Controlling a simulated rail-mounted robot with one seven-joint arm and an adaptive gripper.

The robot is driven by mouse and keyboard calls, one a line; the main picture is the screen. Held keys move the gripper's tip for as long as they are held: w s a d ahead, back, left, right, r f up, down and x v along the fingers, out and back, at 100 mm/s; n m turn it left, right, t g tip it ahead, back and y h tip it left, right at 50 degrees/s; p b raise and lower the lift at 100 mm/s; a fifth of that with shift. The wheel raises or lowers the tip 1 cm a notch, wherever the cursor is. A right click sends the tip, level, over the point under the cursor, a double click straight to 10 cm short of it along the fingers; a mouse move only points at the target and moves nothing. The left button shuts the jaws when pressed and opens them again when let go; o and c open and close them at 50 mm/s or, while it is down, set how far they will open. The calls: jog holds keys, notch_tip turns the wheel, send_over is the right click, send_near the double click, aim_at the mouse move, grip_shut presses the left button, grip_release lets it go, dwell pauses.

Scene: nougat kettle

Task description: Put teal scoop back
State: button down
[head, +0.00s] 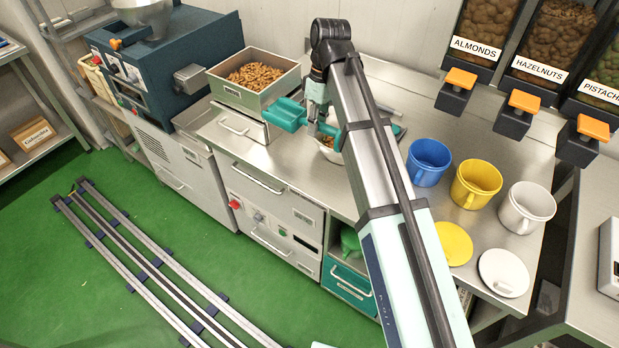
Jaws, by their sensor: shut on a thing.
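The teal scoop (286,114) is in the head view, with its wide head just left of my gripper (320,121). My gripper points down over the steel counter and is shut on the scoop; the fingertips are small and partly covered. The scoop is in front of the nut bin's (230,98) right side and appears raised above the counter. A bowl (331,155) with brown contents is below my gripper, partly hidden by my arm.
Blue (428,163), yellow (476,185) and white (524,209) mugs stand on the right of the counter, with a yellow lid (454,244) and a white lid (503,273) before them. Nut dispensers (482,50) hang at the upper right. Floor rails (160,260) lie at the left.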

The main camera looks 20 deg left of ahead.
notch_tip(320, 180, down, 19)
jog(key=p, duration=0.3)
jog(key=shift+f, duration=0.2)
jog(key=shift+f, duration=0.1)
jog(key=c, duration=1)
grip_release()
jog(key=shift+w+d+r+b, duration=0.15)
jog(key=shift+w+r+b, duration=0.35)
jog(key=shift+r, duration=1.5)
jog(key=shift+w+d+r+b, duration=0.1)
jog(key=shift+w+r+b, duration=0.35)
jog(key=shift+r, duration=1.55)
jog(key=shift+w+d+r+b, duration=0.2)
jog(key=shift+r+b, duration=0.5)
jog(key=shift+r, duration=1.3)
